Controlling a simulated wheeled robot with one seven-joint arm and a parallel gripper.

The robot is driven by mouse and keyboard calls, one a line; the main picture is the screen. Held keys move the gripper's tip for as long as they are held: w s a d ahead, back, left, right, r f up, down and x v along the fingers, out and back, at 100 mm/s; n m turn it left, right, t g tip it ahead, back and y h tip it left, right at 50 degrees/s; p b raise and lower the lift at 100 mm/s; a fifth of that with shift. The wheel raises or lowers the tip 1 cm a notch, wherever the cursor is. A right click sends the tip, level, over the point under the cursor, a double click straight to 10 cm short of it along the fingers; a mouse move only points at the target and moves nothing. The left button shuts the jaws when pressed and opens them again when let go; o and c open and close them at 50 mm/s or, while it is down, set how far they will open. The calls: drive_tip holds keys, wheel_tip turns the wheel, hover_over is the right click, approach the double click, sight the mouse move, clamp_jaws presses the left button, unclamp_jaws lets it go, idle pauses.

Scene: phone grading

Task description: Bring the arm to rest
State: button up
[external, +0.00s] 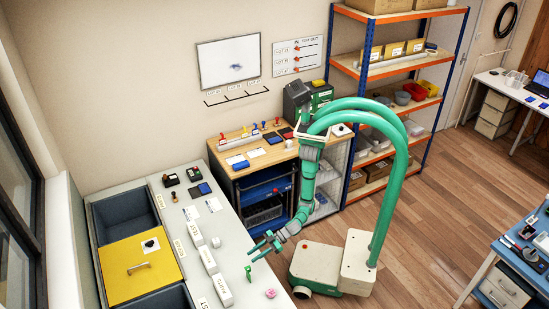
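My gripper (256,252) is at the end of my green arm, over the right edge of the long pale counter (222,218). Its two teal fingers are spread apart with a gap between them, and I see nothing held there. A small green item (249,273) stands on the counter just below the fingertips; I cannot tell the exact height between them. A pink round item (270,293) lies nearby, close to the counter's edge.
White labelled blocks (209,260) run along the counter beside dark bins, one with a yellow lid (125,279). A wooden-topped bench (270,160) and orange-and-blue shelving (402,66) stand behind. Wooden floor (427,215) is clear on the right, up to a blue bench (508,262).

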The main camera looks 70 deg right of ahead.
drive_tip(key=shift+t, duration=0.3)
drive_tip(key=w+d+f, duration=0.2)
drive_tip(key=w+d, duration=0.1)
drive_tip(key=d, duration=0.1)
drive_tip(key=w+d+f, duration=0.2)
drive_tip(key=d, duration=0.1)
drive_tip(key=w+d+f, duration=0.2)
drive_tip(key=w+d, duration=0.1)
drive_tip(key=d, duration=0.1)
drive_tip(key=shift+w+d, duration=0.35)
drive_tip(key=shift+m, duration=0.3)
drive_tip(key=d, duration=0.2)
drive_tip(key=w+d+f, duration=0.1)
drive_tip(key=d, duration=0.3)
drive_tip(key=shift+w+d+f, duration=0.1)
drive_tip(key=shift+w+f, duration=0.05)
drive_tip(key=shift+w, duration=0.15)
drive_tip(key=s+d+m+t+h, duration=0.3)
drive_tip(key=d+m+h, duration=0.1)
drive_tip(key=d, duration=1.9)
drive_tip(key=s+d+r+m+t+h, duration=0.2)
drive_tip(key=s+d+r+m+h, duration=0.2)
drive_tip(key=s+d, duration=0.3)
drive_tip(key=d+r+h, duration=0.1)
drive_tip(key=d, duration=0.3)
drive_tip(key=shift+s+d+r+m, duration=0.15)
drive_tip(key=shift+s+r+m, duration=0.1)
drive_tip(key=shift+m, duration=0.05)
